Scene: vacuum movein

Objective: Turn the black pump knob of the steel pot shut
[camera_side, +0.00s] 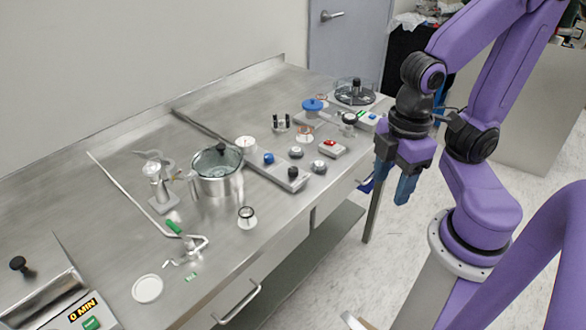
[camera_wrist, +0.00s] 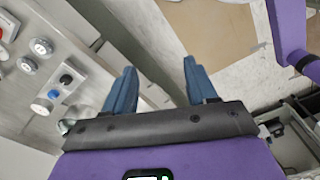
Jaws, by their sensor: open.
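The steel pot (camera_side: 218,186) stands on the middle of the steel bench in the side view, with a clear lid on it. A small black knob (camera_side: 221,148) shows at the lid's top; which way it is turned is too small to tell. My gripper (camera_side: 402,190) hangs off the bench's right end, over the floor, well apart from the pot. The pot is not clearly seen in the wrist view.
A grey bar with a blue knob (camera_side: 268,158) and a black knob (camera_side: 293,172) lies right of the pot. A glass-and-metal stand (camera_side: 160,185) is left of the pot.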

